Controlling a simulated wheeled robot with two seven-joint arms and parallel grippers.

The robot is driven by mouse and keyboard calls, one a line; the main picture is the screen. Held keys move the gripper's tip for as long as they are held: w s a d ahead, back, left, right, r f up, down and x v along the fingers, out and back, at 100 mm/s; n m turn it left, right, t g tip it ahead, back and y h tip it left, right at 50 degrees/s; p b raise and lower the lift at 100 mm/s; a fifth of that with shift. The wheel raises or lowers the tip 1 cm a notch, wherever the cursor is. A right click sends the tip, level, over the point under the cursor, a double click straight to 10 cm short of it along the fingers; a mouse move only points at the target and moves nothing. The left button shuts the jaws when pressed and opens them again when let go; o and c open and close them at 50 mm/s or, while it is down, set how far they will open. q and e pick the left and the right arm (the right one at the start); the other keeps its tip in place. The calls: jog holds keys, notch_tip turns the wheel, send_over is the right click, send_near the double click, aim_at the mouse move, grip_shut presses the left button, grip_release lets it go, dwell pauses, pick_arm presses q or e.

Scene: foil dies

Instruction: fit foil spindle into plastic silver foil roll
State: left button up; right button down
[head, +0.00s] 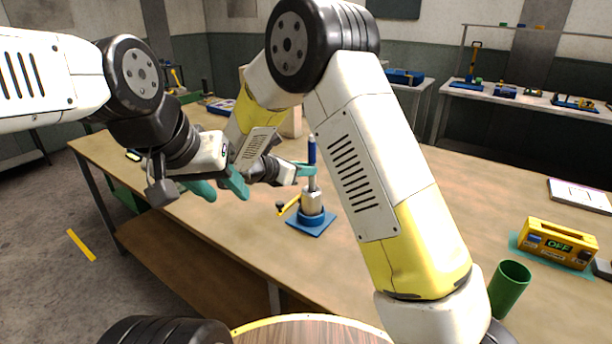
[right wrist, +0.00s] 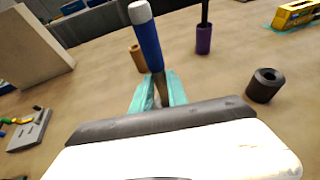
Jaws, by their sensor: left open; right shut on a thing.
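The foil spindle, a blue rod with a pale grey end cap and a metallic shaft, stands roughly upright in the head view (head: 311,153) and the right wrist view (right wrist: 149,47). My right gripper (head: 306,170) is shut on it with teal fingers, also seen in the right wrist view (right wrist: 158,92). In the head view its lower end meets or overlaps a metal stand (head: 312,202) on a blue base; I cannot tell if it is seated. My left gripper (head: 216,187) is open and empty to the left.
A brown roll (right wrist: 137,57) and a purple roll (right wrist: 204,40) with a dark rod stand farther back. A green hollow cylinder (head: 510,287) and a yellow device reading OFF (head: 555,243) are at the head view's right. My right arm hides the table's middle.

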aim_at(305, 194)
jog(key=shift+f, duration=1.65)
jog(key=shift+f, duration=0.3)
jog(key=shift+f, duration=0.3)
jog(key=c, duration=1.3)
grip_release()
